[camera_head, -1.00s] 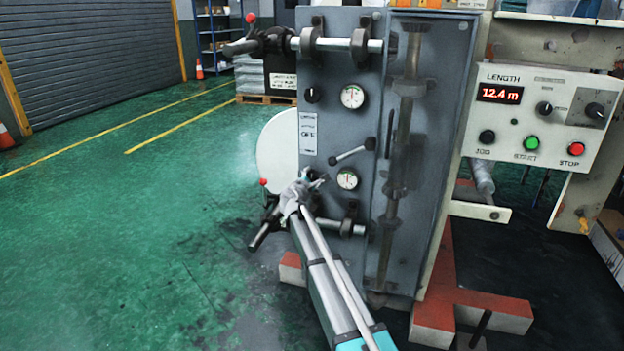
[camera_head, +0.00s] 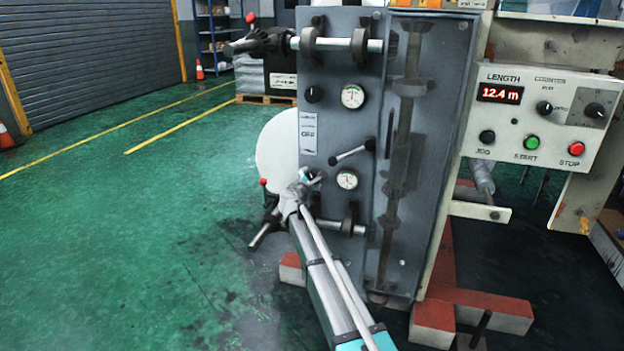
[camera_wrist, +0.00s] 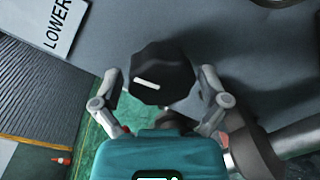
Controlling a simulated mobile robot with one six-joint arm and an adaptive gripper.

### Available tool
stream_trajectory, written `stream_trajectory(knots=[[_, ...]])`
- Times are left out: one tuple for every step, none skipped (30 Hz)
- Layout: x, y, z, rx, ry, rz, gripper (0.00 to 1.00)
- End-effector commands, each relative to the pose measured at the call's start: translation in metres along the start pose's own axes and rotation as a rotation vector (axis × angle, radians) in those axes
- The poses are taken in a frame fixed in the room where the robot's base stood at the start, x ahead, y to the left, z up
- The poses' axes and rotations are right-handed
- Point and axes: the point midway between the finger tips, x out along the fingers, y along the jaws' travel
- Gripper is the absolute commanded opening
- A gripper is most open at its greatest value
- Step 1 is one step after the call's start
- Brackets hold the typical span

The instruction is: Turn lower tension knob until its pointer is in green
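The lower tension knob (camera_wrist: 162,75) is black and faceted, with a white pointer line lying nearly level and tilting slightly down to the right in the wrist view. A LOWER label (camera_wrist: 58,22) is beside it on the grey panel. My gripper (camera_wrist: 160,84) is open, one finger on each side of the knob; a gap shows on the left and a narrower one on the right. In the head view my gripper (camera_head: 308,180) hides this knob. The lower gauge (camera_head: 347,180) has some green on its white face; its needle is too small to read.
An upper knob (camera_head: 312,95) and upper gauge (camera_head: 352,96) sit above. A lever (camera_head: 350,153) sticks out above the lower gauge. A roller shaft (camera_head: 340,227) with collars lies just below my gripper.

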Motion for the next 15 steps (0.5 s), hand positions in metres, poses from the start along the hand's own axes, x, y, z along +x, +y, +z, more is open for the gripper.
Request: stream_trajectory(knots=[[-0.0001, -0.0001, 0.0001, 0.000, 0.000, 0.000, 1.00], [-0.0002, -0.0001, 0.0002, 0.000, 0.000, 0.000, 1.00], [-0.0002, -0.0002, 0.0002, 0.000, 0.000, 0.000, 1.00], [-0.0002, -0.0002, 0.0002, 0.000, 0.000, 0.000, 1.00], [-0.0003, -0.0002, 0.0002, 0.000, 0.000, 0.000, 1.00], [-0.0003, -0.0002, 0.0003, 0.000, -0.001, 0.000, 1.00], [-0.0003, -0.0003, 0.0003, 0.000, -0.001, 0.000, 1.00], [-0.0003, -0.0003, 0.0003, 0.000, -0.001, 0.000, 1.00], [-0.0004, -0.0003, 0.0003, 0.000, -0.001, 0.000, 1.00], [-0.0003, -0.0003, 0.0003, 0.001, -0.001, -0.001, 1.00], [-0.0003, -0.0003, 0.0003, 0.001, -0.001, 0.000, 1.00], [-0.0003, -0.0003, 0.0004, 0.003, 0.000, 0.000, 1.00], [-0.0004, -0.0003, 0.0004, 0.005, 0.000, 0.000, 1.00], [-0.0004, -0.0003, 0.0004, 0.008, 0.000, 0.000, 1.00], [-0.0004, -0.0003, 0.0004, 0.014, 0.000, 0.000, 1.00]])
